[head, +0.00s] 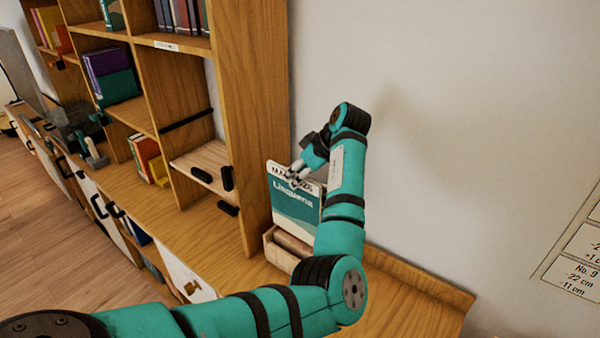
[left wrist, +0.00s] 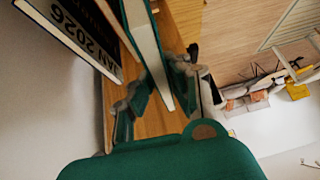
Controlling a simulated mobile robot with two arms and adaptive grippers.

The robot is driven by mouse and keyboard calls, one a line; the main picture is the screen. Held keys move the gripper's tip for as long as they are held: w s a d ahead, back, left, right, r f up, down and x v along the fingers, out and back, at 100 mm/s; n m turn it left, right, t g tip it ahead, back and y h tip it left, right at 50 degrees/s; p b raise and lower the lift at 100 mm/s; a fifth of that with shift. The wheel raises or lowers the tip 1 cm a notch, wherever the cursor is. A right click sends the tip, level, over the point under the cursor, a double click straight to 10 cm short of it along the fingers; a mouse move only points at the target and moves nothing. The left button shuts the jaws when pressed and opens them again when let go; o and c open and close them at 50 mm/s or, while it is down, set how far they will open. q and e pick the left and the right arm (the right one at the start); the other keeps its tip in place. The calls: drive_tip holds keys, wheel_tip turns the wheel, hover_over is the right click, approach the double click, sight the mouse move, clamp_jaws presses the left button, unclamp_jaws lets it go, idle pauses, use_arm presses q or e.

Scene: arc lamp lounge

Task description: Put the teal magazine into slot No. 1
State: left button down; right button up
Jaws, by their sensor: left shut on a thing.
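The teal magazine (head: 296,208), with a white header band, stands roughly upright at the right of the shelf unit. My left gripper (head: 297,174) is shut on its top edge. In the left wrist view the magazine (left wrist: 150,50) shows edge-on, its pale pages between the fingers (left wrist: 157,84). A small wooden holder (head: 279,252) is directly below the magazine in the head view. I cannot tell whether the magazine's lower edge is inside it. My arm hides part of the holder, and no slot number is readable on it. My right gripper is not in view.
A wooden shelf unit (head: 247,110) with books rises left of the magazine. Another magazine marked JAN 2026 (left wrist: 78,38) is close to the gripper in the left wrist view. The counter (head: 190,235) is clear in front. A wall chart (head: 578,262) hangs at right.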

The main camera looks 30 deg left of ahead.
sight(293, 196)
use_arm(q)
drive_tip(key=shift+s+d+r+p, duration=0.15)
drive_tip(key=shift+s+r+p, duration=0.15)
drive_tip(key=shift+r+p, duration=0.25)
drive_tip(key=shift+w+f+g, duration=0.2)
drive_tip(key=shift+f+g, duration=0.2)
wheel_tip(293, 196, down, 3)
drive_tip(key=shift+s+r+b, duration=0.1)
drive_tip(key=shift+b, duration=0.55)
wheel_tip(293, 196, down, 2)
drive_tip(key=shift+b, duration=0.45)
drive_tip(key=shift+f, duration=0.35)
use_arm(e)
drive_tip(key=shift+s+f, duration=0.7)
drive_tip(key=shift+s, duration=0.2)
use_arm(q)
drive_tip(key=shift+p, duration=0.6)
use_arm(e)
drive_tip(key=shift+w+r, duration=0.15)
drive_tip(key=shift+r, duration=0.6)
